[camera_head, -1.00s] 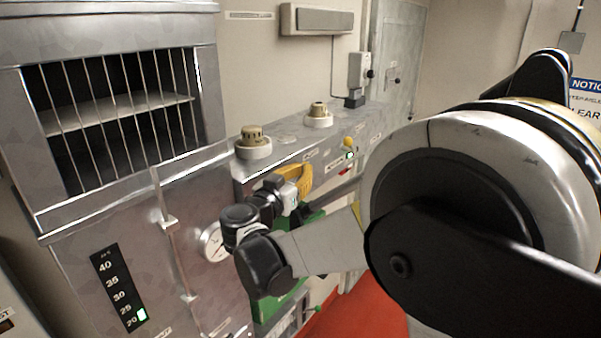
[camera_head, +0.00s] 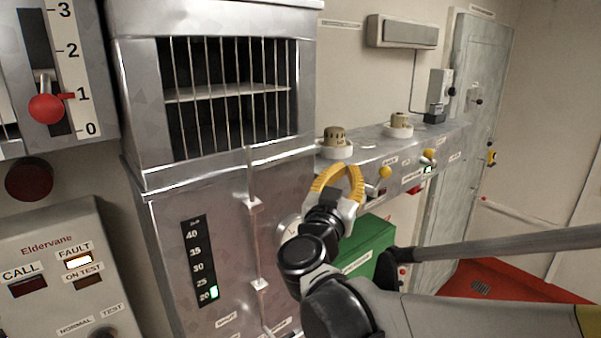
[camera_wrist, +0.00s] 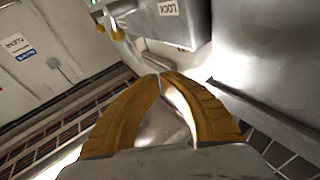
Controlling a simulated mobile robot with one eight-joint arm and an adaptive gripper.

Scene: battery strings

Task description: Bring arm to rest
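My gripper (camera_head: 338,172) has yellow fingers and is in front of the metal cabinet, left of a yellow-knobbed lever in the head view. In the wrist view my gripper (camera_wrist: 160,76) shows its two curved fingers meeting at the tips, with nothing held between them. My arm reaches in from the lower right of the head view, bent at dark joints. I cannot tell whether the fingers touch the cabinet.
Close by are yellow-knobbed levers (camera_head: 385,172), a green box (camera_head: 372,240) and the barred cabinet (camera_head: 140,165). At left are a red-knobbed lever (camera_head: 46,108) and the Eldervane panel (camera_head: 40,235). Red floor (camera_head: 490,280) shows at lower right.

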